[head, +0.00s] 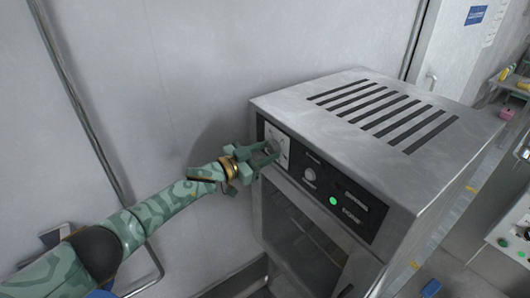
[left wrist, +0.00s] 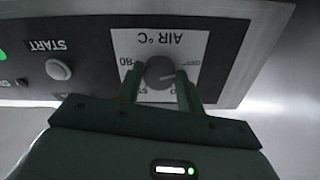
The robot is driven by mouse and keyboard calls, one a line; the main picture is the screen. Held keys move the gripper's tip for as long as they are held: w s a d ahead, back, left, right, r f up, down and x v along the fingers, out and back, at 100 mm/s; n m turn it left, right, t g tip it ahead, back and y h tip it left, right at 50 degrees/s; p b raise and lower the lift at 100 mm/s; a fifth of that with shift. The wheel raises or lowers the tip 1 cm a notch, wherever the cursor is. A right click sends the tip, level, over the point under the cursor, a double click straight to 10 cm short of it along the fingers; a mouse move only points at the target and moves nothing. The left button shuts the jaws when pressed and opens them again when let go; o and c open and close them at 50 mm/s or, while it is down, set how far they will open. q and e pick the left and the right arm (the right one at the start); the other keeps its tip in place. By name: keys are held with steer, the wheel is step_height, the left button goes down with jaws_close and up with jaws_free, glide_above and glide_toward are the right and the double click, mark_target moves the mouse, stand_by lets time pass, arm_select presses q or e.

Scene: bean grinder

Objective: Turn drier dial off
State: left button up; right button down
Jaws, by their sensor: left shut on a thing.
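The drier (head: 355,135) is a grey metal box with a slotted top and a dark front control panel. Its dial (left wrist: 159,72) is a dark round knob on a white plate marked "AIR °C", which appears upside down in the left wrist view. A light mark on the knob points right in that view; small labels there are hard to read. My left gripper (head: 269,152) reaches the panel's left end. In the left wrist view its fingers (left wrist: 160,86) are either side of the dial, shut on it. In the head view the gripper mostly hides the knob. My right gripper is not visible.
A START button (left wrist: 58,69) sits beside the dial plate, with a lit green light (head: 333,201) further along the panel. A dark drier door (head: 300,240) is below. A plain grey wall (head: 180,80) stands behind my left arm. Another machine (head: 515,235) is at far right.

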arm_select(q)
steer(key=shift+f, duration=0.1)
steer(key=o, duration=1)
steer(key=shift+s+a, duration=0.3)
steer(key=shift+a, duration=0.25)
steer(key=b+v, duration=0.2)
steer(key=v, duration=1.3)
steer(key=shift+s, duration=0.1)
